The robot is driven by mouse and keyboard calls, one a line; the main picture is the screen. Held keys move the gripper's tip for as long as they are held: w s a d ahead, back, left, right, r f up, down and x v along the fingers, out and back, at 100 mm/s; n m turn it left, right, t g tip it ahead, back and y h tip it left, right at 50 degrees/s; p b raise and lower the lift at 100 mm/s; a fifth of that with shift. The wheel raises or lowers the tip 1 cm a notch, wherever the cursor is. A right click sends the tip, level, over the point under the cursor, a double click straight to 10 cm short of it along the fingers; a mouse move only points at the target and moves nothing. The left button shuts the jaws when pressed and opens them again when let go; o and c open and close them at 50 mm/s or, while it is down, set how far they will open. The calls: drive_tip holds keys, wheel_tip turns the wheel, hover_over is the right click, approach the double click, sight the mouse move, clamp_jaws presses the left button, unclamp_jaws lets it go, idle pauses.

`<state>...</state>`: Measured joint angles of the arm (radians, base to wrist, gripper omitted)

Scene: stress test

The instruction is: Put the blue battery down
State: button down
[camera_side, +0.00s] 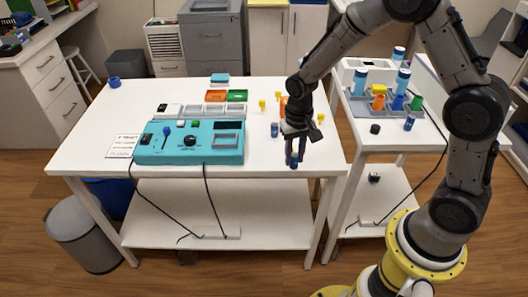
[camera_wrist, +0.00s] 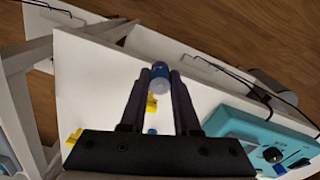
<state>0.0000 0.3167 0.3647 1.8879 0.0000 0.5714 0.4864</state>
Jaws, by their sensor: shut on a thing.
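A blue battery (camera_side: 294,164) is between the fingertips of my gripper (camera_side: 295,155), near the front right edge of the white table (camera_side: 270,172). The wrist view shows the same blue battery (camera_wrist: 160,76) pinched between both dark fingers of my gripper (camera_wrist: 159,84), with a lighter end facing the camera. My gripper points down. I cannot tell whether the battery's lower end touches the tabletop. Another blue cylinder (camera_side: 274,130) stands on the table, just behind and left of my gripper.
A teal device (camera_side: 190,155) with a knob fills the table's middle. Small yellow pieces (camera_side: 262,105) lie behind my gripper. A side table at the right carries a grey rack (camera_side: 358,104) with coloured cylinders. Bare tabletop lies between the device and my gripper.

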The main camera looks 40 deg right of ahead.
wheel_tip(320, 180, up, 10)
drive_tip(key=s+m, duration=0.2)
drive_tip(key=m, duration=0.9)
drive_tip(key=shift+a+r, duration=0.15)
drive_tip(key=shift+r, duration=0.1)
drive_tip(key=w+f, duration=0.3)
drive_tip(key=w, duration=0.1)
drive_tip(key=w+f, duration=0.2)
drive_tip(key=w, duration=0.2)
drive_tip(key=w+f, duration=0.3)
drive_tip(key=w, duration=0.2)
drive_tip(key=shift+f, duration=0.3)
drive_tip(key=shift+w+f, duration=0.3)
drive_tip(key=shift+f, duration=0.15)
drive_tip(key=shift+w+f, duration=0.15)
drive_tip(key=shift+f, duration=0.65)
drive_tip(key=shift+w+f, duration=0.1)
drive_tip(key=shift+f, duration=0.65)
drive_tip(key=shift+f, duration=0.25)
